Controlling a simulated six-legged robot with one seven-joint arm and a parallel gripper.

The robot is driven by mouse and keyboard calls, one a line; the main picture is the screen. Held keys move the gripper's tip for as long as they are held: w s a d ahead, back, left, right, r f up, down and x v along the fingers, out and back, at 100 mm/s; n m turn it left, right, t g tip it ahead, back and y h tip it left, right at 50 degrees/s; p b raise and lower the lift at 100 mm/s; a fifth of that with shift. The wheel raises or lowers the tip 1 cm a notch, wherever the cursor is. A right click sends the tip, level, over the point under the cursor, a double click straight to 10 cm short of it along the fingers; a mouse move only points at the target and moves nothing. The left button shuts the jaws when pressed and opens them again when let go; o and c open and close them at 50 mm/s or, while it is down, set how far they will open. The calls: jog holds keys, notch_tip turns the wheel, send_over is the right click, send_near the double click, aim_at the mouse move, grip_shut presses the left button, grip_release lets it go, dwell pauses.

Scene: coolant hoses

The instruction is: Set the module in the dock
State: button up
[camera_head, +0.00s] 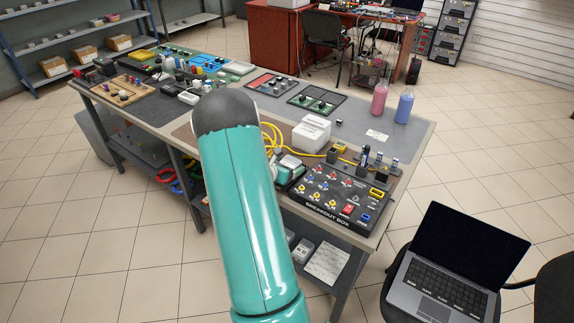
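I cannot tell for sure which thing is the module or the dock. A white block (311,132) stands on the bench, right of my arm, with yellow hoses (272,140) beside it. A dark holder (368,160) with several small upright cylinders stands at the bench's right side, behind the breakout box (338,195). My teal arm covers the middle of the view. A small teal and grey part, which seems to be the end of my arm with my gripper (290,171), shows at the breakout box's left edge. Its fingers are not clear, and I see nothing held.
The workbench (420,140) also carries pink (379,98) and blue (404,106) bottles, flat trays (317,101) and coloured bins (207,62). A laptop (455,265) sits on a chair at the right front. The grey mat near the bottles has free room.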

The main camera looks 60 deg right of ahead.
jog(key=shift+w+a+r, duration=0.1)
jog(key=shift+a+r, duration=0.05)
jog(key=shift+r, duration=0.35)
jog(key=v, duration=1.1)
jog(key=shift+a, duration=0.3)
jog(key=shift+r, duration=0.2)
jog(key=w+a+r+m+t+y, duration=0.1)
jog(key=a+r+m+y, duration=0.1)
jog(key=a+r+m, duration=0.55)
jog(key=w+a+r+m+y, duration=0.15)
jog(key=a+r, duration=0.25)
jog(key=a, duration=0.6)
jog(key=s+a+r+m+t+y, duration=0.1)
jog(key=a+r+m+t+y, duration=0.1)
jog(key=a, duration=0.7)
jog(key=s+a+r+m+t+y, duration=0.2)
jog(key=a+r+y, duration=0.2)
jog(key=a, duration=0.6)
jog(key=s+a+r+m+t+y, duration=0.2)
jog(key=a+r+m+y, duration=0.1)
jog(key=a, duration=0.7)
jog(key=shift+a+t+y, duration=0.2)
jog(key=shift+t+y, duration=0.2)
jog(key=shift+y, duration=0.05)
jog(key=shift+r, duration=0.1)
